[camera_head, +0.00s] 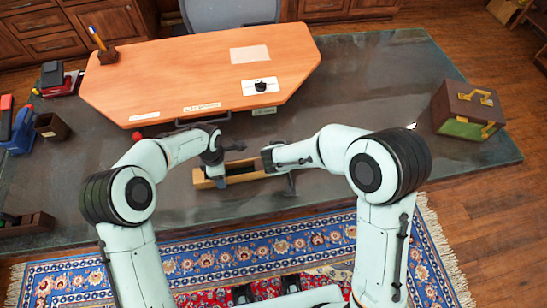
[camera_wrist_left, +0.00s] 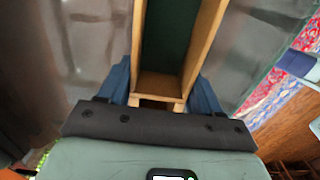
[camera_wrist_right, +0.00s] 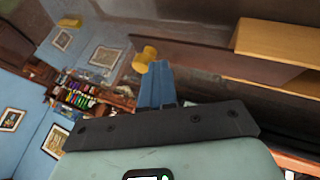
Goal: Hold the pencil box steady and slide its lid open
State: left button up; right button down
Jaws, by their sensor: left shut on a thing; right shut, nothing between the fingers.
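The pencil box (camera_head: 243,176) is a long light-wood box lying on the dark desk in front of me. Its dark green inside shows from above in the left wrist view (camera_wrist_left: 168,35), so that stretch is uncovered. My left gripper (camera_head: 212,172) is shut on the box's left end, one blue finger on each side wall. My right gripper (camera_head: 272,160) is at the box's right part, its blue fingers (camera_wrist_right: 156,85) together and empty. A light-wood piece (camera_wrist_right: 282,42) and a dark brown panel lie beside them; I cannot tell whether either is the lid.
The dark desk (camera_head: 375,85) has an orange-brown board (camera_head: 165,75) with a pen holder (camera_head: 106,52) beyond my arms. A brown and green case (camera_head: 468,108) stands at right. Blue and red items (camera_head: 16,128) and a dark cup (camera_head: 52,127) stand at left.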

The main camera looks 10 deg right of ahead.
jog(key=shift+d, duration=0.65)
pick_arm(q)
jog(key=shift+a, duration=0.1)
pick_arm(e)
jog(key=shift+a, duration=0.1)
pick_arm(q)
jog(key=o, duration=1.3)
pick_arm(e)
jog(key=v, duration=1)
pick_arm(q)
jog(key=shift+r, duration=0.1)
